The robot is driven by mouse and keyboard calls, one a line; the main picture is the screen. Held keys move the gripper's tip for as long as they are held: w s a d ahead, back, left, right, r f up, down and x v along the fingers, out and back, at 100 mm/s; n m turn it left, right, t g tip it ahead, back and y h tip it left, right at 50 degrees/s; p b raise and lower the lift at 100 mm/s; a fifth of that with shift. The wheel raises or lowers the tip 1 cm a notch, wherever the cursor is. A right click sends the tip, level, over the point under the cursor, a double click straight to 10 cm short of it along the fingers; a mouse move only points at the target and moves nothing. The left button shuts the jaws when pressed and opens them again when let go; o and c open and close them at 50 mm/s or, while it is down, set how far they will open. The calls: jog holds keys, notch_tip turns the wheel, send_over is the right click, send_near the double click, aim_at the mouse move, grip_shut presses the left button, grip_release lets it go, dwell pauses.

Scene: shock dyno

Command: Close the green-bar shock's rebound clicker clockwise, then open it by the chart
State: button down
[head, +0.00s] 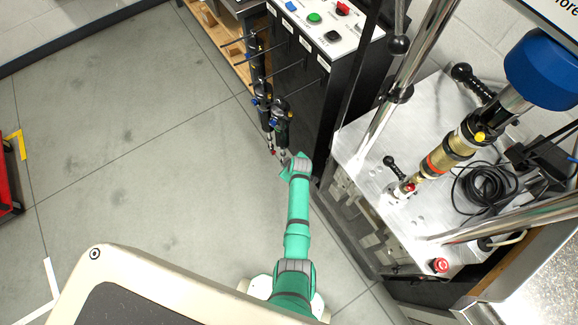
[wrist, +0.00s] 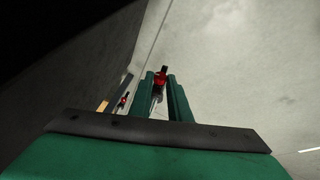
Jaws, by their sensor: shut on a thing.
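Two dark shocks hang side by side from the rack, a farther shock (head: 263,100) and a nearer shock (head: 281,122). I cannot make out a green bar on either. My gripper (head: 284,157) is at the lower end of the nearer shock. In the wrist view, my green fingers (wrist: 163,92) stand on either side of a red clicker knob (wrist: 160,80) and are shut on it. The knob's markings are too small to read. The other shock's red knob (wrist: 123,100) shows to the left, outside the fingers.
The black cabinet (head: 300,95) with pegs and a button panel (head: 318,22) stands behind and right of the shocks. Right of it, the dyno's metal bed (head: 365,150) holds a gold-bodied shock (head: 447,152) and a black cable coil (head: 485,190).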

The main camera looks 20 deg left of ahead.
jog(key=c, duration=1.6)
grip_release()
jog(key=shift+c, duration=0.2)
jog(key=v, duration=1)
jog(key=shift+s+r, duration=0.25)
jog(key=shift+r, duration=0.05)
jog(key=shift+d, duration=0.15)
jog(key=s+d+r+m+t+h, duration=0.1)
jog(key=s+d+r+m+t, duration=0.2)
jog(key=s, duration=0.5)
jog(key=s+r+m+t, duration=0.3)
jog(key=s+m, duration=0.2)
jog(key=s, duration=0.4)
jog(key=s+d+r+m+t, duration=0.2)
jog(key=s+r, duration=0.3)
jog(key=r, duration=0.3)
jog(key=s+d+r+m+t+h, duration=0.1)
jog(key=s+d+r, duration=0.3)
jog(key=r, duration=0.5)
jog(key=s+d+r+m+t+h, duration=0.1)
jog(key=s+d+r, duration=0.3)
jog(key=r, duration=0.5)
jog(key=shift+s+d+m+t, duration=0.25)
jog(key=shift+s+m+t, duration=0.55)
jog(key=shift+s+m, duration=0.1)
